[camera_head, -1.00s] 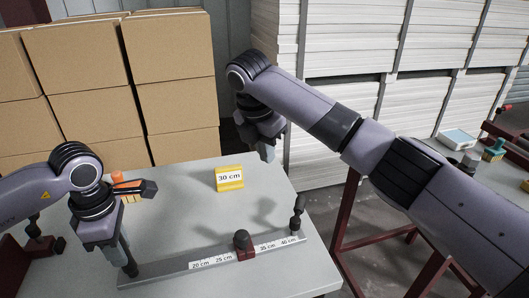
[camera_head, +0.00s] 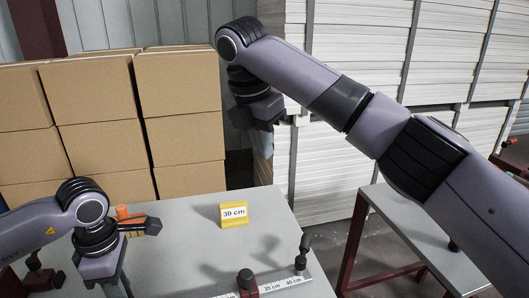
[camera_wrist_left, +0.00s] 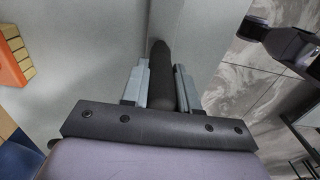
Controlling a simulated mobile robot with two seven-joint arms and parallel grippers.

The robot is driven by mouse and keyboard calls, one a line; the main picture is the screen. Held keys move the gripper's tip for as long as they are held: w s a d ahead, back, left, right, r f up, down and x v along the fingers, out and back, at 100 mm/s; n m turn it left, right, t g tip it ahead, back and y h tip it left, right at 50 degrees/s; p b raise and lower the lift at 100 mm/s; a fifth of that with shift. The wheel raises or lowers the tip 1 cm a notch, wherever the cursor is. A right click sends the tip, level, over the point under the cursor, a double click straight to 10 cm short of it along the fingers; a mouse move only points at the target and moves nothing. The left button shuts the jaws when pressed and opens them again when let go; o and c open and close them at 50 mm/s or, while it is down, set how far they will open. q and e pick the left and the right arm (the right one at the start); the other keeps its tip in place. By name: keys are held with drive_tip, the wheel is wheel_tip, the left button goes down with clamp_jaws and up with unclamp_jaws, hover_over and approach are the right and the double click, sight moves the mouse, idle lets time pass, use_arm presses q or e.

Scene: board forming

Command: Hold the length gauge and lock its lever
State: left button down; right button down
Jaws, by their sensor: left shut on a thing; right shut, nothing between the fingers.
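The length gauge is a grey bar with number labels, cut off at the bottom of the head view. Its right end (camera_head: 292,281), a dark red slider with a black knob (camera_head: 246,279) and a black upright lever (camera_head: 303,254) show. My left gripper (camera_wrist_left: 160,78) is shut on a black handle (camera_wrist_left: 161,60) in the left wrist view; its fingertips are out of the head view. My right gripper (camera_head: 265,148) is shut and empty, above the table's far side, well away from the gauge.
A yellow "30 cm" sign (camera_head: 234,214) stands on the grey table (camera_head: 185,240). Stacked cardboard boxes (camera_head: 95,95) and white sheet stacks (camera_head: 345,50) stand behind. Another table (camera_head: 400,225) is at right.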

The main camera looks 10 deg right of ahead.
use_arm(q)
drive_tip(key=shift+f, duration=0.1)
drive_tip(key=c, duration=0.8)
unclamp_jaws()
wheel_tip(320, 180, up, 12)
drive_tip(key=shift+r, duration=0.1)
